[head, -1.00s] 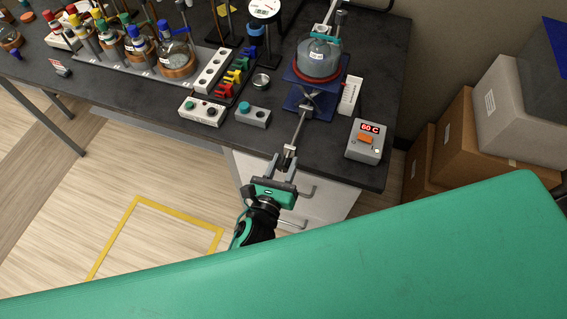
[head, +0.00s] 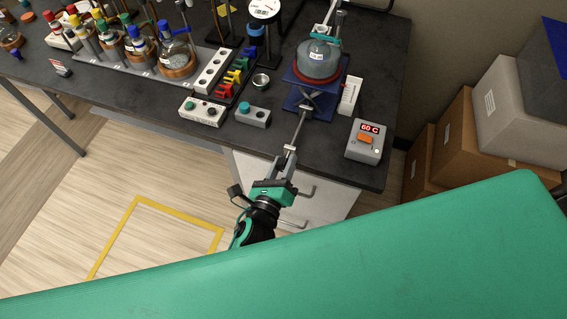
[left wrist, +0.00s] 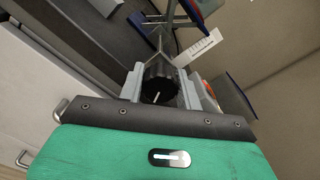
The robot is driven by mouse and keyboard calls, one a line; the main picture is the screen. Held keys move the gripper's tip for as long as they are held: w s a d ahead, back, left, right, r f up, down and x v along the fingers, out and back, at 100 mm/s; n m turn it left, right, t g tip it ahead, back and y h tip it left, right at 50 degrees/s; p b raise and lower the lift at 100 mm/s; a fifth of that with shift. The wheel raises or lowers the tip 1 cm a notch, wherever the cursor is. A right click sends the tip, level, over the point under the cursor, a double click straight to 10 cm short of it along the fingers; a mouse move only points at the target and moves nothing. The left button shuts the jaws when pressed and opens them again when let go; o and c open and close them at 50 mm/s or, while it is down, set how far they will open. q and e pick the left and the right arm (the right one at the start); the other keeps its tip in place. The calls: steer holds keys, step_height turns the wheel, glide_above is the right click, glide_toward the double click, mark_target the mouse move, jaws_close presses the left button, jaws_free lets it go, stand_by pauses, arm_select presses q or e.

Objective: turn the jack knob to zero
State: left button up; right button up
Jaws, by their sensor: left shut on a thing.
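The lab jack (head: 309,97) with blue plates stands near the bench's front edge and carries a round flask in a red-rimmed heater (head: 318,64). A metal rod runs from the jack past the edge. At its end is the black ribbed jack knob (left wrist: 159,82), clear in the left wrist view, with a white line on its face pointing down in the picture. My left gripper (head: 289,156) is shut on the knob, one finger on each side; in the left wrist view the fingers (left wrist: 161,88) flank it. My right gripper is not in view.
A white marked scale (head: 350,95) stands right of the jack. A control box (head: 365,141) reading 60 C sits at the front right. Button boxes (head: 201,111) stand left. Drawers with handles (head: 301,191) lie below my left gripper. Cartons (head: 455,143) stand at right.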

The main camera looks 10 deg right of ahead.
arm_select(q)
steer(key=shift+n, duration=0.6)
steer(key=o, duration=1)
steer(key=shift+s, duration=0.1)
